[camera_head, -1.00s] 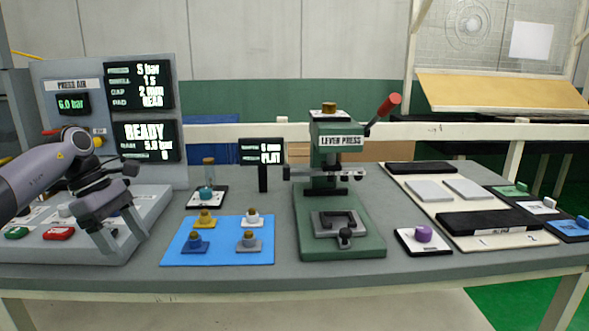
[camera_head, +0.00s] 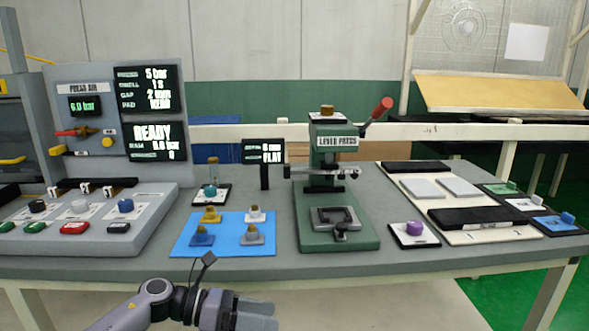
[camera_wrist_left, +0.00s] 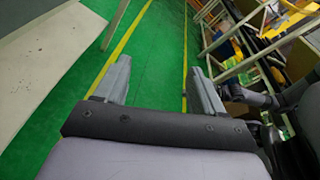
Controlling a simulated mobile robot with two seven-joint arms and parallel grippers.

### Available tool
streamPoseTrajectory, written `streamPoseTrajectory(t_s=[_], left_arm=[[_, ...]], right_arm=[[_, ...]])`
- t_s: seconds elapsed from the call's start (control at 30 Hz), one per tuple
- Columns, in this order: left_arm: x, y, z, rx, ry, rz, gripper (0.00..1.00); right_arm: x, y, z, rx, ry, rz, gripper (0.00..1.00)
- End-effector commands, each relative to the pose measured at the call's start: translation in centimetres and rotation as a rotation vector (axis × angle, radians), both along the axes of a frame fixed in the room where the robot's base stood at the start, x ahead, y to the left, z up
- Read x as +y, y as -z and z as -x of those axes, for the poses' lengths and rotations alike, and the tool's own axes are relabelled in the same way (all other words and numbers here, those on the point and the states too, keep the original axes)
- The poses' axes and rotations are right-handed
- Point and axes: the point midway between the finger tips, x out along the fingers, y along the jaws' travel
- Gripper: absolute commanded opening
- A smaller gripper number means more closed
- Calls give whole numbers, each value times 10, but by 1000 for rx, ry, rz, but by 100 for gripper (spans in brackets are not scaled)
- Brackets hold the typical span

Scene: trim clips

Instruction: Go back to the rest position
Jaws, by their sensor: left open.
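My left gripper (camera_head: 252,314) is low in the head view, in front of the table's front edge and below the table top. Its two fingers point to the right. In the left wrist view the fingers (camera_wrist_left: 152,88) stand apart with only green floor between them, so it is open and empty. The grey table (camera_head: 270,262) carries a green lever press (camera_head: 325,160) with a red-knobbed lever, and a grey press air console (camera_head: 100,215) at the left whose screen reads READY.
A blue mat (camera_head: 224,248) with several small pads lies between console and press. A purple-knobbed block (camera_head: 414,229) and a white board (camera_head: 480,206) lie to the right. In the left wrist view, racks and bins (camera_wrist_left: 270,45) stand to the right, with open green floor (camera_wrist_left: 155,60) ahead.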

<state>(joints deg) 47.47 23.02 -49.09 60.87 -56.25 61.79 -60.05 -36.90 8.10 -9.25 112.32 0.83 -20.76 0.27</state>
Motion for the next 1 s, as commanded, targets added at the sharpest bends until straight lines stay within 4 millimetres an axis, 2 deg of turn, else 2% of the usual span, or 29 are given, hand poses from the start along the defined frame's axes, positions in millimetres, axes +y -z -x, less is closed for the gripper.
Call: streamPoseTrajectory(t_s=[0.03,0.17,0.37,0.47,0.67,0.87,1.0], left_arm=[[-12,2,9,81,-48,84,69],[-28,3,22,308,-198,298,69],[-23,12,37,703,-440,611,69],[-10,23,45,913,-565,762,69],[31,60,71,1345,-824,1056,69],[79,110,121,1764,-1094,1346,69],[109,141,170,2019,-1278,1541,69]], right_arm=[[0,-3,0,1,0,0,0],[0,-5,2,5,0,1,0],[-1,-8,3,10,0,4,0],[-1,-11,4,10,0,4,0],[-1,-17,4,9,0,3,0],[-1,-22,4,8,0,5,0],[-1,-26,4,8,0,5,0]])
